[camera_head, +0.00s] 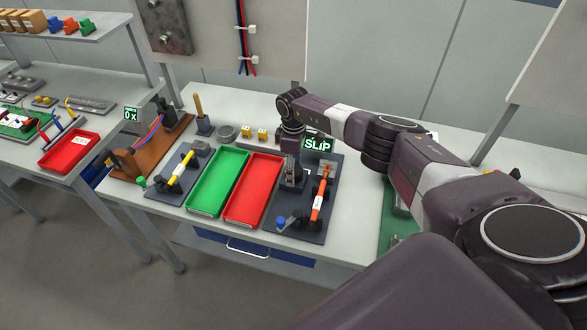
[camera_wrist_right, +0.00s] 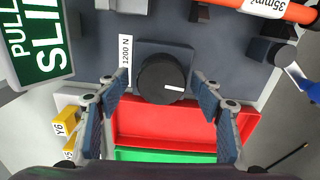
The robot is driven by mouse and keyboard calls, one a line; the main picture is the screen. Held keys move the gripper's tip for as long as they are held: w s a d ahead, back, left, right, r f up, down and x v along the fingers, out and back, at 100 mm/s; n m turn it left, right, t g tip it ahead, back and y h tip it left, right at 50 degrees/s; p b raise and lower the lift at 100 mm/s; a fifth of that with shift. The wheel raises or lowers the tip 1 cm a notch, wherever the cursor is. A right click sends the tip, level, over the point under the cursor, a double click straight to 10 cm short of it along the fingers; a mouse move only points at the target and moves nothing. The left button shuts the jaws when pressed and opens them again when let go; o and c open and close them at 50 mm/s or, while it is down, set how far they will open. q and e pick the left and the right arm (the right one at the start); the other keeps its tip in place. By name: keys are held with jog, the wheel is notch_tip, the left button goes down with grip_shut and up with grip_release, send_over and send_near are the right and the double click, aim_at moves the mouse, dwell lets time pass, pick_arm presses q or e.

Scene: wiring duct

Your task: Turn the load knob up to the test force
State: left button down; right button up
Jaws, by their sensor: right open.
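The load knob (camera_wrist_right: 163,78) is a round black knob with a white pointer mark, on a dark square base in the right wrist view. The mark points to the right of that picture. In the head view my right gripper (camera_head: 292,182) points down over the right-hand dark fixture (camera_head: 297,228) and hides the knob. A green display (camera_head: 317,145) reads SLIP. My left gripper is not in view.
An orange cable piece (camera_head: 319,201) lies along the fixture's right side. A red tray (camera_head: 253,190) and a green tray (camera_head: 218,182) stand left of it. Another fixture with a yellow cable (camera_head: 182,172) is further left. Small yellow blocks (camera_head: 261,134) stand behind the trays.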

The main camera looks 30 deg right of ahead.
notch_tip(320, 180, up, 12)
dwell(0.6)
dwell(0.8)
